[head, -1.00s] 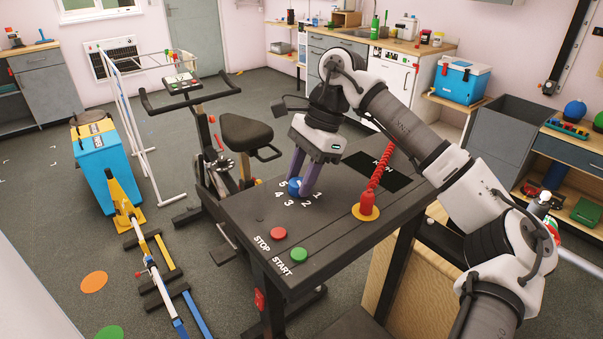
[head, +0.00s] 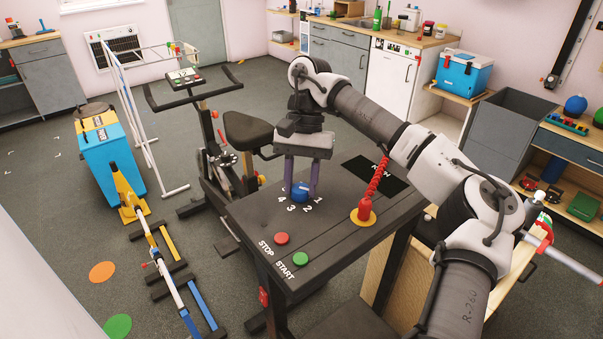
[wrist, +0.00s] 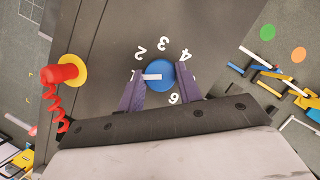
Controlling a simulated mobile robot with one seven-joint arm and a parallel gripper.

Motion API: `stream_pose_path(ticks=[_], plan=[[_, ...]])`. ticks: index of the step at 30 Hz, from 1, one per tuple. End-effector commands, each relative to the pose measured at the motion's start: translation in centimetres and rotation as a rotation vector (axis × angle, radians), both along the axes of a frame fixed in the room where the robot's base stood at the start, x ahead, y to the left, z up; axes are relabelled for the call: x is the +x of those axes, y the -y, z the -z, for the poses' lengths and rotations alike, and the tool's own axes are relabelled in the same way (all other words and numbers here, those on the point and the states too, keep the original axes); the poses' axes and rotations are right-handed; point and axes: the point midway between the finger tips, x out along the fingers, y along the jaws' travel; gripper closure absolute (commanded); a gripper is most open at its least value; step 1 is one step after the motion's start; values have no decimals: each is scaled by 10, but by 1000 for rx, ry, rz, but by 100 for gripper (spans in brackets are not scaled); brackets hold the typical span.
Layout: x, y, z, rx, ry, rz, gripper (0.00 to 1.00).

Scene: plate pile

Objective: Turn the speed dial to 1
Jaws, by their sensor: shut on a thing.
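The speed dial (head: 300,194) is a blue round knob with a white pointer bar, on the dark console top (head: 330,222). It also shows in the wrist view (wrist: 163,86). My gripper (head: 301,186) points down, with its two purple fingers shut on opposite sides of the dial; the wrist view shows them too (wrist: 160,74). In the wrist view the bar points left, toward a white mark by the left fingertip, where the 1 appears to be. The 2, 3 and 4 run clockwise from upper left to upper right. The 5 is hidden in the head view.
A red stop button (head: 281,238) and green start button (head: 300,259) lie at the console's front. A red post with coiled cord (head: 366,207) on a yellow disc stands right of the dial. An exercise bike (head: 247,132) stands close behind the console's left side.

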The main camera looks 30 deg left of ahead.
Motion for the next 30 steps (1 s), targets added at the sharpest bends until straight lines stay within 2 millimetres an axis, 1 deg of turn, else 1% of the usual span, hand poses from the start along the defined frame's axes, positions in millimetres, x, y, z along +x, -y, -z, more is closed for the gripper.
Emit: stream_pose_path(ticks=[9, 23, 24, 28, 30], plan=[[0, -1, 0, 1, 1, -90, 88], [0, -1, 0, 1, 1, -101, 88], [0, -1, 0, 1, 1, -101, 62], [0, -1, 0, 0, 0, -100, 45], [0, -1, 0, 0, 0, -100, 44]])
